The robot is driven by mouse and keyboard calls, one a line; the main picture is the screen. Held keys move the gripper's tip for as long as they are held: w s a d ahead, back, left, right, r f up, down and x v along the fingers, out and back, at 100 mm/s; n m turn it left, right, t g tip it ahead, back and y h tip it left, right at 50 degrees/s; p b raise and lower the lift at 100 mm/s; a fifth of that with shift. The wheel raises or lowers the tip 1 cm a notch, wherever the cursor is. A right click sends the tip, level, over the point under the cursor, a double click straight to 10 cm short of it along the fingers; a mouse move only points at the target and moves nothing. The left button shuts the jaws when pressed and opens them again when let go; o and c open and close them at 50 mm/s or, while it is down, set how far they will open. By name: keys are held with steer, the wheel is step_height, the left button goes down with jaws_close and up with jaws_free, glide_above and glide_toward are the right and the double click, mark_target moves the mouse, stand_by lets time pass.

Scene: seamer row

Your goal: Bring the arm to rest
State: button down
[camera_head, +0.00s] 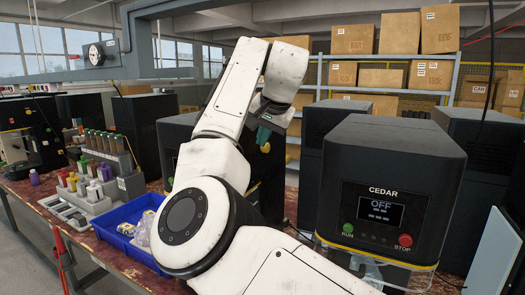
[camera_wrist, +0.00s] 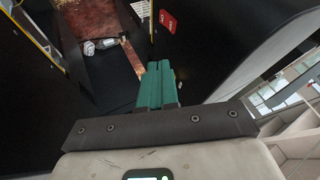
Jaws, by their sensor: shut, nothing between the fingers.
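My white arm (camera_head: 222,135) rises bent through the middle of the head view, with its forearm up and its wrist tipped over to the right. My gripper (camera_head: 264,136) hangs from the wrist, its teal fingers pointing down, left of the dark CEDAR machine (camera_head: 390,160). In the wrist view the teal fingers of my gripper (camera_wrist: 158,72) lie side by side, shut and empty. The fingers look clear of the surfaces around them. My arm hides part of the bench and the machines behind it.
The CEDAR machine's screen reads OFF. A blue bin (camera_head: 122,226) with items stands left of my arm, beside a grey rack of bottles (camera_head: 100,195). Dark machines line the bench. Shelves with cardboard boxes (camera_head: 400,35) stand behind. The wrist view shows a small silvery item (camera_wrist: 100,45) near a worn reddish surface.

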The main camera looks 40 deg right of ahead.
steer(key=shift+s+a+r, duration=0.1)
steer(key=shift+s+r, duration=0.05)
steer(key=shift+r, duration=0.15)
stand_by(0.4)
